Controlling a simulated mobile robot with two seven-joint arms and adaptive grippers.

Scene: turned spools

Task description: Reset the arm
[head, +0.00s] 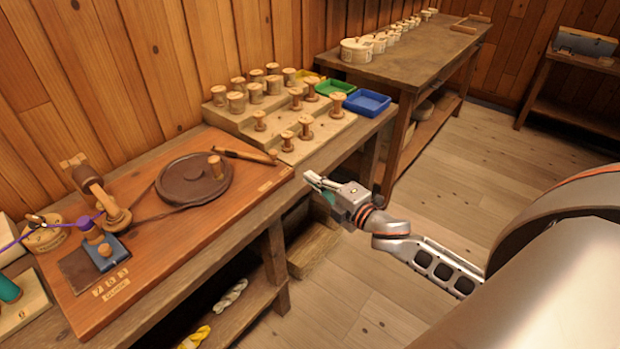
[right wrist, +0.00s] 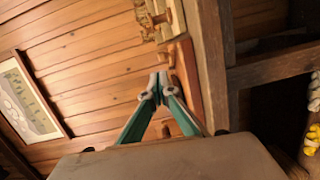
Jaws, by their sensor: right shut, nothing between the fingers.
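My right gripper (head: 318,183) is in the middle of the head view, in front of the bench's front edge, beside the right end of the reddish work board (head: 232,215). In the right wrist view its two green fingers (right wrist: 158,86) meet at the tips, with nothing between them. Its arm reaches in from the lower right. My left gripper does not show.
A stepped wooden rack (head: 262,135) holds several turned spools. A green tray (head: 335,87) and a blue tray (head: 367,102) stand beside it. A round disc (head: 185,182) lies on the board. Open floor (head: 385,290) lies right of the bench.

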